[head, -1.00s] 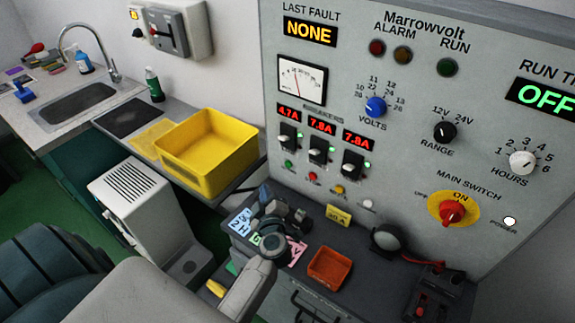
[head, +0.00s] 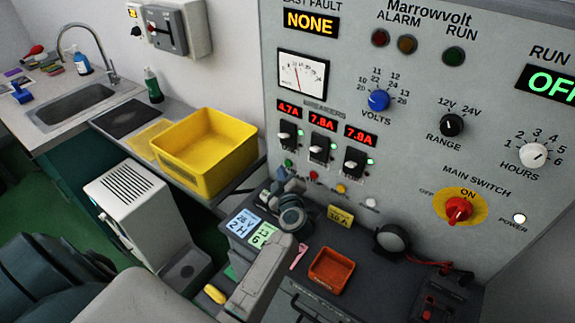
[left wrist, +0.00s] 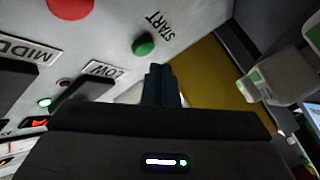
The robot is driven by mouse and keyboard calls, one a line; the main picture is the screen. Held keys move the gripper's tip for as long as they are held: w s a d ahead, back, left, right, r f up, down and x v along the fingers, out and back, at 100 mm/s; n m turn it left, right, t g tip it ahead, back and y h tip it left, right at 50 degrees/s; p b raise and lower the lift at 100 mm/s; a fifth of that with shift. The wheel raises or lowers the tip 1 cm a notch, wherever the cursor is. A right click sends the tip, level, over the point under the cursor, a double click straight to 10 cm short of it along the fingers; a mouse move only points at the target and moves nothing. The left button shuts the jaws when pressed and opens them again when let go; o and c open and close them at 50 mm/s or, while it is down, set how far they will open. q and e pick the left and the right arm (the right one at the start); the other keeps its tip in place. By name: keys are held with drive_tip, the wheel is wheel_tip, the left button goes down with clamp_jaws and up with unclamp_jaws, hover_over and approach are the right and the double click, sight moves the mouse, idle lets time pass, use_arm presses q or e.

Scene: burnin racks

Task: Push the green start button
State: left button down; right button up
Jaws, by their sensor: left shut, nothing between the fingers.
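The green start button (head: 289,162) is on the grey panel, below the leftmost breaker. It is larger in the left wrist view (left wrist: 144,43), beside the word START. My left gripper (head: 280,174) is just below it in the head view, in front of the panel. Its fingers (left wrist: 160,80) are shut and empty; in the left wrist view their tips appear just below the button, with a strip of panel between. I see no contact. My right gripper is not in view.
A red button (head: 313,175) is right of the green one, with breaker switches (head: 318,151) above. A yellow bin (head: 205,155) stands left of my gripper. Blue and green cards (head: 262,236) and an orange tray (head: 331,267) lie on the ledge below.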

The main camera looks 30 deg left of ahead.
use_arm(q)
drive_tip(key=shift+w, duration=0.15)
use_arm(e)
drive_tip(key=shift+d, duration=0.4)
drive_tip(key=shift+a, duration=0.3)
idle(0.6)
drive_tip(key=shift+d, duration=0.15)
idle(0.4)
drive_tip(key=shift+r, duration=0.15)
use_arm(q)
drive_tip(key=shift+w+p, duration=0.4)
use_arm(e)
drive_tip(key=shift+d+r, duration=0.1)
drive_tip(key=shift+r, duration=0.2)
